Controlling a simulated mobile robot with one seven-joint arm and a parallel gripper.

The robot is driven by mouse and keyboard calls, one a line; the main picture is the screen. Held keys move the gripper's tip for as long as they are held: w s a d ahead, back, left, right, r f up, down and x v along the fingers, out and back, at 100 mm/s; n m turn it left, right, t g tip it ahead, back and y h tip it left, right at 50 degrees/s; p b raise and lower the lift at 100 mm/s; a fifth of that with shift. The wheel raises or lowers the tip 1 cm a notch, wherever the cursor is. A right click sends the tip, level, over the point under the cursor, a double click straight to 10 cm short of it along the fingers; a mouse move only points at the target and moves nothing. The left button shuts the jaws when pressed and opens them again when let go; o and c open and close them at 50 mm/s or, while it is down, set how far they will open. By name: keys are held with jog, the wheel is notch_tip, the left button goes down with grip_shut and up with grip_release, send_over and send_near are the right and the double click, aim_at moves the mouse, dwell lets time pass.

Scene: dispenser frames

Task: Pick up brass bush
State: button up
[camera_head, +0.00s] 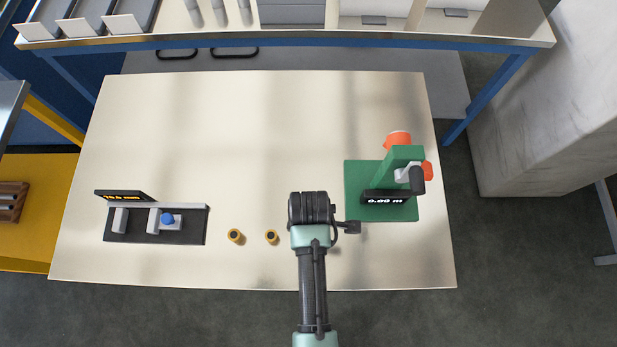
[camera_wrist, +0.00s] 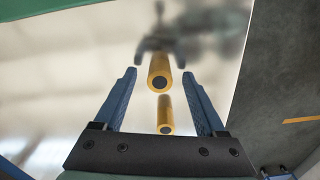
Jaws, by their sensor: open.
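Two small brass bushes, upright with dark bores, stand apart on the pale table near its front edge: the left bush (camera_head: 235,235) and the right bush (camera_head: 271,237). In the wrist view, two brass cylinders line up between my fingers, an upper one (camera_wrist: 158,72) and a lower one (camera_wrist: 165,114); I cannot tell which is which. My gripper (camera_wrist: 159,73) is open and empty, with a blue finger on each side. In the head view my arm's end is right of the bushes, and its fingers are not clearly visible.
A green press (camera_head: 356,178) with orange parts and a small display stands on the right of the table. A black fixture (camera_head: 184,231) with grey blocks and a blue knob sits at the left. The table (camera_head: 250,130) is clear behind. A blue-framed shelf (camera_head: 300,40) spans the back.

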jog(key=shift+f, duration=0.45)
grip_shut()
